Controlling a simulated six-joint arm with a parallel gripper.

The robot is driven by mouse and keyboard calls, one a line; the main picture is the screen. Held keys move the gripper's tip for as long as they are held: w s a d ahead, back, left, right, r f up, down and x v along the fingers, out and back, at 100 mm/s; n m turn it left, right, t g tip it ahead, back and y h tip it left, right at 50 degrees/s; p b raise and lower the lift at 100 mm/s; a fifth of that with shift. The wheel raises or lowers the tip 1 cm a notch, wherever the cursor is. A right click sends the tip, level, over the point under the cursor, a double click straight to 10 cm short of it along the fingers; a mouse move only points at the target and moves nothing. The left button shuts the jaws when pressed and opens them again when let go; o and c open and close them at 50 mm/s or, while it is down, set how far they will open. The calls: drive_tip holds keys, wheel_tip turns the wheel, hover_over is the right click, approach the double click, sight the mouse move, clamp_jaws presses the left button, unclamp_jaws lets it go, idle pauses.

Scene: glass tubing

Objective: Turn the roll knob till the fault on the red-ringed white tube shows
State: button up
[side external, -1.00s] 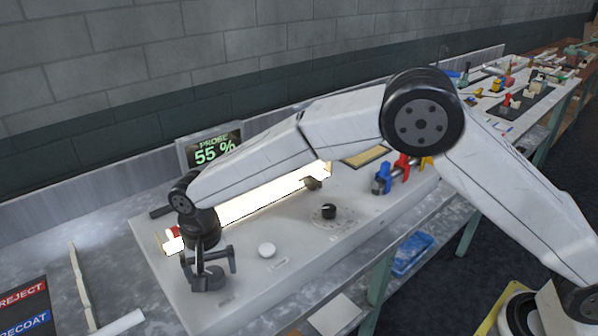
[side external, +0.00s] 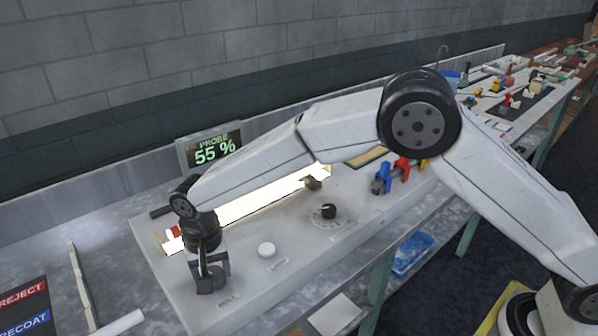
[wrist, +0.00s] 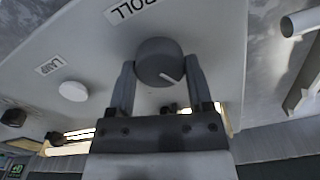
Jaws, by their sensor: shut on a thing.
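The roll knob (wrist: 158,58), a grey round knob with a white pointer line, sits between the two fingers of my gripper (wrist: 160,75) in the wrist view, below the upside-down ROLL label (wrist: 130,8). My gripper is shut on it. In the side view my gripper (side external: 210,281) is down at the panel's near-left part and hides the knob. Behind it, a bright glowing strip (side external: 260,202) runs along the panel, with a red band (side external: 173,232) at its left end. The glare hides any detail of a tube, and no fault can be made out.
A display (side external: 213,150) reads PROBE 55 %. A white button (side external: 266,250) and a black dial (side external: 329,211) are on the panel (side external: 300,255). Blue and red clamps (side external: 382,178) stand at right. REJECT and RECOAT areas (side external: 25,305) lie at left.

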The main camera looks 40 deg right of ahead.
drive_tip(key=shift+n, duration=2)
drive_tip(key=o, duration=1.3)
drive_tip(key=shift+c, duration=0.2)
drive_tip(key=shift+r, duration=0.1)
drive_tip(key=shift+r, duration=3.85)
drive_tip(key=shift+d, duration=0.1)
